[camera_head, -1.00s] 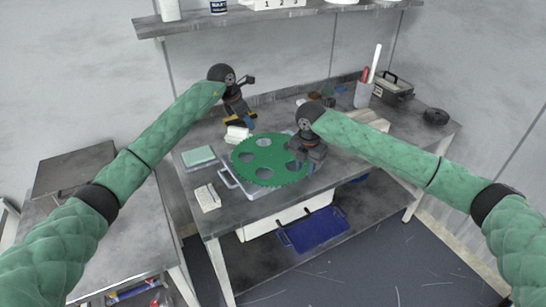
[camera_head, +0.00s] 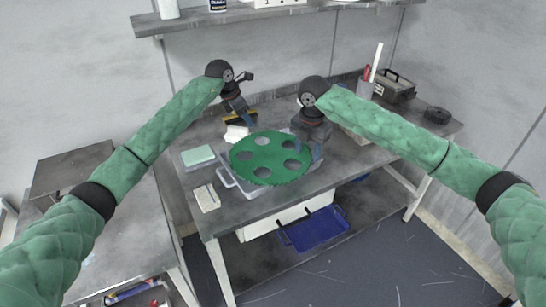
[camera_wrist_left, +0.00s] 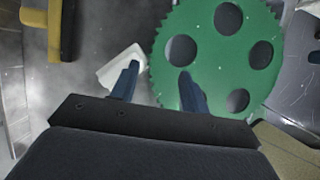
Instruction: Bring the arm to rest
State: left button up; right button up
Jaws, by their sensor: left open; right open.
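My left gripper (camera_head: 246,117) is open and empty above the back of the bench, behind and left of the green toothed disc (camera_head: 262,170). In the left wrist view, its two blue fingertips (camera_wrist_left: 158,82) are apart, with the green disc (camera_wrist_left: 216,50) beyond them and a white block (camera_wrist_left: 121,68) by the left finger. My right gripper (camera_head: 314,154) is open over the right edge of the disc; its fingers are small and partly hidden by its own body. The disc lies flat on a grey tray (camera_head: 229,179) on the bench.
On the metal bench (camera_head: 345,173) are a pale green pad (camera_head: 198,156) and a white block (camera_head: 206,197) at left. A shelf (camera_head: 270,13) runs above.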

jog(key=shift+r, duration=0.4)
